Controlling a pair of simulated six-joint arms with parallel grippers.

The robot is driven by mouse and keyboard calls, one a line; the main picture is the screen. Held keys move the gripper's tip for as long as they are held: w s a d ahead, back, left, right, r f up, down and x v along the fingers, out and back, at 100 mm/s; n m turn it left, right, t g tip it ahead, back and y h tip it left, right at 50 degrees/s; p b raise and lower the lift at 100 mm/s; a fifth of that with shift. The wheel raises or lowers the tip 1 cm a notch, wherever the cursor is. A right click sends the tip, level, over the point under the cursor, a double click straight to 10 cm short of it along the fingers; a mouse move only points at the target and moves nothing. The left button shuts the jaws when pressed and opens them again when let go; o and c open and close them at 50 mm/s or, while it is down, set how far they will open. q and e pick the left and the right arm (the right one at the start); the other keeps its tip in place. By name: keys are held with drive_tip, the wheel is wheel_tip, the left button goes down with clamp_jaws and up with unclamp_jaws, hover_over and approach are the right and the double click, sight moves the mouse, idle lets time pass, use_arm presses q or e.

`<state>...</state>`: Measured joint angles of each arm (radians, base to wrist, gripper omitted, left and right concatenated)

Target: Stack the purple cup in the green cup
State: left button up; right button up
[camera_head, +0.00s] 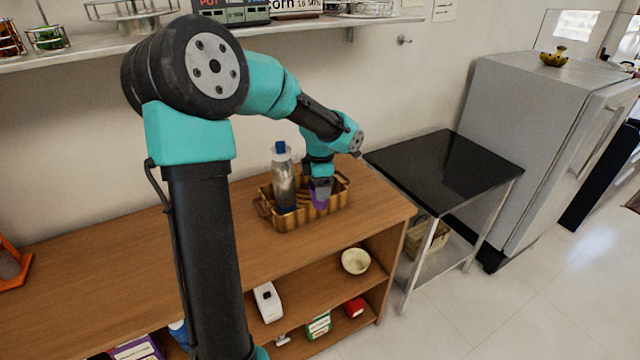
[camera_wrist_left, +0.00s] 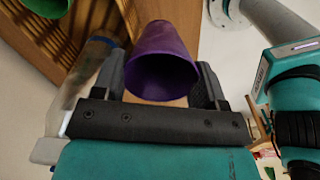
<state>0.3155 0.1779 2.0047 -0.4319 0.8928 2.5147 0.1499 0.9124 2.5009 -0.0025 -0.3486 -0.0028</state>
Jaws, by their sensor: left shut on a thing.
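The purple cup (camera_head: 319,199) is at my left gripper (camera_head: 319,187), in or just above the wicker basket (camera_head: 285,222) on the wooden counter. In the left wrist view the purple cup (camera_wrist_left: 163,65) sits between the two fingers of my left gripper (camera_wrist_left: 165,80), which is shut on it. Its dark open mouth faces the wrist camera. The green cup (camera_wrist_left: 47,6) shows only in part at the upper left of the wrist view, by brown woven or slatted surfaces. I cannot make it out in the head view. My right gripper is not in view.
A clear bottle with a blue cap (camera_head: 284,180) stands in the basket, close left of my left gripper. A black-topped table (camera_head: 445,170) and a fridge (camera_head: 530,130) stand to the right.

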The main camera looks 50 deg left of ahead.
use_arm(q)
drive_tip(key=w+a+f, duration=0.1)
drive_tip(key=w+a, duration=0.8)
drive_tip(key=a, duration=0.1)
drive_tip(key=shift+w+a+f, duration=0.2)
drive_tip(key=shift+a, duration=0.15)
drive_tip(key=shift+w+a+f, duration=0.1)
drive_tip(key=shift+a+f, duration=0.05)
drive_tip(key=shift+f, duration=0.75)
drive_tip(key=shift+w+a+f, duration=0.1)
drive_tip(key=shift+f, duration=0.8)
drive_tip(key=shift+f, duration=0.55)
drive_tip(key=o, duration=0.9)
